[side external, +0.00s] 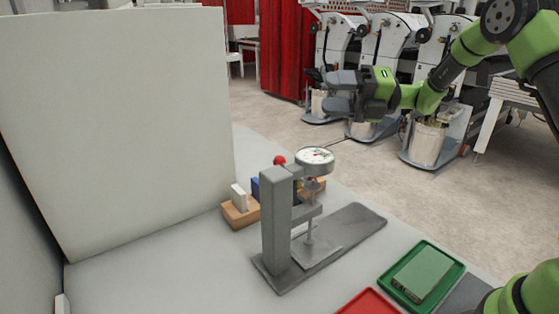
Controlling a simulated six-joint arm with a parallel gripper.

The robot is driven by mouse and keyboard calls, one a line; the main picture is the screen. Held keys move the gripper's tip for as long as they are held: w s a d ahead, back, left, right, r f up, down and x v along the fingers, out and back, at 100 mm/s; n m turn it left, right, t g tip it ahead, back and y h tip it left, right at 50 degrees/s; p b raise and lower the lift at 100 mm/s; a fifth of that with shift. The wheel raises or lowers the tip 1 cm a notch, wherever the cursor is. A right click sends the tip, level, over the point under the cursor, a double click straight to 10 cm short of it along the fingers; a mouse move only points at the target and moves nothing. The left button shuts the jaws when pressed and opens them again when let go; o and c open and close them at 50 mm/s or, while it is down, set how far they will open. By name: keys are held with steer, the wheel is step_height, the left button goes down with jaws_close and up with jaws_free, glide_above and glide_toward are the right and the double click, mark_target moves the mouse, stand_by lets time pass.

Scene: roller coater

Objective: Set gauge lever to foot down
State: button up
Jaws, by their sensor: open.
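The grey gauge stand (277,220) stands upright on the table on a flat grey base. Its round white dial (316,156) sits at the end of the top arm. A thin rod with a foot (309,235) hangs below the dial, over a small plate on the base; I cannot tell whether the foot touches the plate. A lever with a red knob (279,161) shows just behind the top of the stand, apparently raised. My gripper (326,92) is open and empty, held in the air above and behind the gauge, pointing left. It is clear of the lever.
A wooden block holder (240,212) with a white piece and a blue piece stands behind the gauge. A green tray (385,283) holding a green block (421,273) and a red tray (366,303) lie at the front right. A pale upright panel (120,130) bounds the left.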

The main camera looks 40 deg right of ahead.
glide_toward(280, 160)
steer(key=w, duration=0.1)
steer(key=x, duration=0.6)
steer(key=f+x, duration=0.1)
steer(key=x, duration=0.2)
steer(key=shift+w+a, duration=0.1)
steer(key=shift+w, duration=0.2)
steer(key=shift+r, duration=0.1)
jaws_close()
